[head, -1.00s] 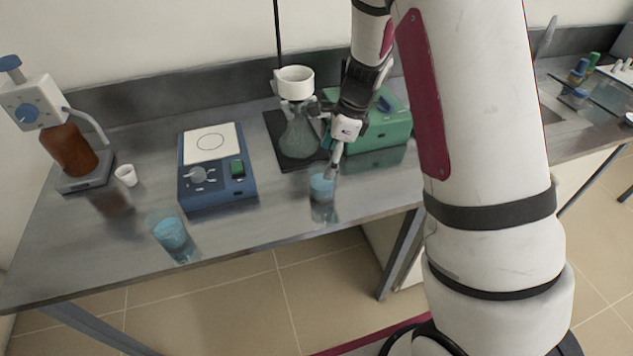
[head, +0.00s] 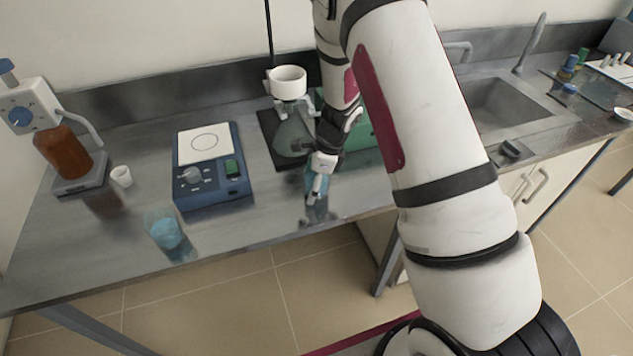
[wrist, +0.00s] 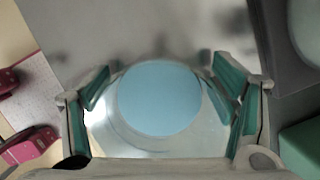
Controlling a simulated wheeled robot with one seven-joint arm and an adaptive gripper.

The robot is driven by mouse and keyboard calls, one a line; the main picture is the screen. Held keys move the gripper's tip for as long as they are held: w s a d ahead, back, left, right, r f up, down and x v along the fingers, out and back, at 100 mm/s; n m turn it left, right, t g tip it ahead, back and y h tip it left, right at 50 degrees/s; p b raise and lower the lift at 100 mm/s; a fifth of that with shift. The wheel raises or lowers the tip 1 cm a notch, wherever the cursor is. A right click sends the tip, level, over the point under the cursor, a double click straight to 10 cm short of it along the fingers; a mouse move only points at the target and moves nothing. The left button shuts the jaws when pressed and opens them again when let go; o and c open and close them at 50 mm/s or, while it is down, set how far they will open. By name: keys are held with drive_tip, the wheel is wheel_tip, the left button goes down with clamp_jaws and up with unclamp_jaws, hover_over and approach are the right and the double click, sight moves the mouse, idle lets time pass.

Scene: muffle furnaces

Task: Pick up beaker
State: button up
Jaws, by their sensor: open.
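A clear beaker with light blue liquid (wrist: 158,98) stands on the bench under my gripper. In the head view it is mostly hidden behind the gripper, with a blue strip (head: 309,181) showing. My gripper (wrist: 163,108) is open and points down. In the wrist view its green-padded fingers lie on the left and right of the beaker, with the beaker between them. I cannot tell whether either pad touches the glass. A second beaker with blue liquid (head: 164,232) stands near the front edge, left of the gripper.
A blue hotplate (head: 213,190) stands between the second beaker and my arm. A flask (head: 292,137) with a white funnel (head: 288,81) stands close behind the gripper, beside a green device (head: 360,143). A brown bottle (head: 63,150) and white cup (head: 121,176) are at left.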

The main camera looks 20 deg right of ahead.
sight(312, 174)
drive_tip(key=c, duration=1.3)
drive_tip(key=shift+r, duration=0.6)
wheel_tip(312, 174, up, 2)
drive_tip(key=shift+w+b, duration=0.1)
drive_tip(key=shift+b, duration=0.2)
drive_tip(key=shift+s+d+r, duration=0.1)
drive_tip(key=shift+s+r, duration=0.1)
drive_tip(key=shift+s, duration=0.55)
drive_tip(key=s, duration=0.5)
drive_tip(key=s+d+r+b, duration=0.1)
drive_tip(key=s, duration=0.8)
drive_tip(key=shift+s+d+r+b, duration=0.2)
drive_tip(key=shift+s+d+b, duration=0.05)
drive_tip(key=shift+s+b, duration=0.1)
drive_tip(key=shift+c, duration=0.2)
